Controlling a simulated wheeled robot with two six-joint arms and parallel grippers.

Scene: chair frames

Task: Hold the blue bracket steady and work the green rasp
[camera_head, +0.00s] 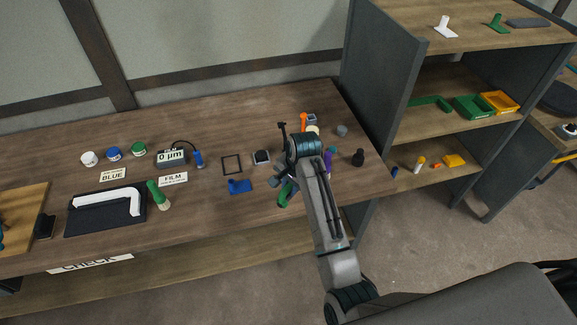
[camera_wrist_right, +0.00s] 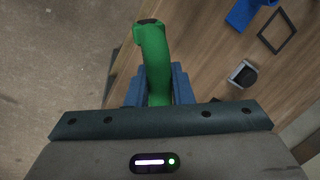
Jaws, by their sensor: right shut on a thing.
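The blue bracket (camera_head: 240,187) lies on the table, just left of my right gripper, and nothing holds it. Part of it shows at the top of the right wrist view (camera_wrist_right: 240,14). My right gripper (camera_head: 279,185) is low over the table's front part, shut on a green, rounded, slightly bent piece (camera_head: 285,195) that I take for the green rasp. In the right wrist view this piece (camera_wrist_right: 153,55) stands out from between the blue fingers, with a dark far end. No rasp teeth can be made out. My left gripper is not in view.
A black square frame (camera_head: 232,165) and a small dark block (camera_head: 262,157) lie behind the bracket. A shelf unit (camera_head: 384,80) rises at the right. Bare table lies left of the bracket.

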